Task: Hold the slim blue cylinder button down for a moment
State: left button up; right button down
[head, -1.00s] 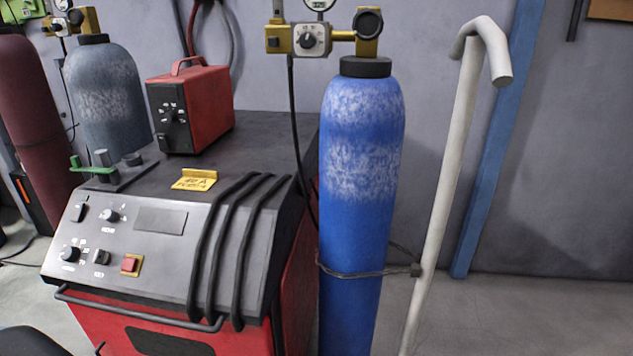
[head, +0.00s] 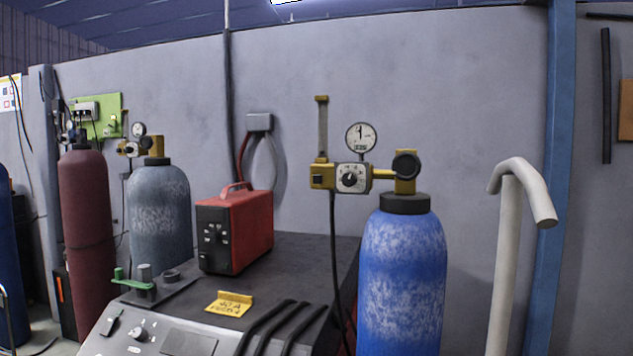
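A blue gas cylinder (head: 402,280) with worn pale patches stands right of the middle in the head view. Its black collar (head: 405,204) carries a brass regulator with a dark round knob (head: 406,165), a dial box (head: 352,178) and a round gauge (head: 361,137). Another, darker blue cylinder (head: 12,260) is cut off by the left edge. I cannot make out a slim blue cylinder-shaped button anywhere. Neither of my grippers is in view.
A dark-topped welding machine (head: 300,262) stands left of the blue cylinder, with a red box (head: 237,230) on it. A white bent pipe (head: 508,250) stands to the right. Grey (head: 160,215) and maroon (head: 88,220) cylinders stand behind left. The grey wall (head: 450,90) closes the back.

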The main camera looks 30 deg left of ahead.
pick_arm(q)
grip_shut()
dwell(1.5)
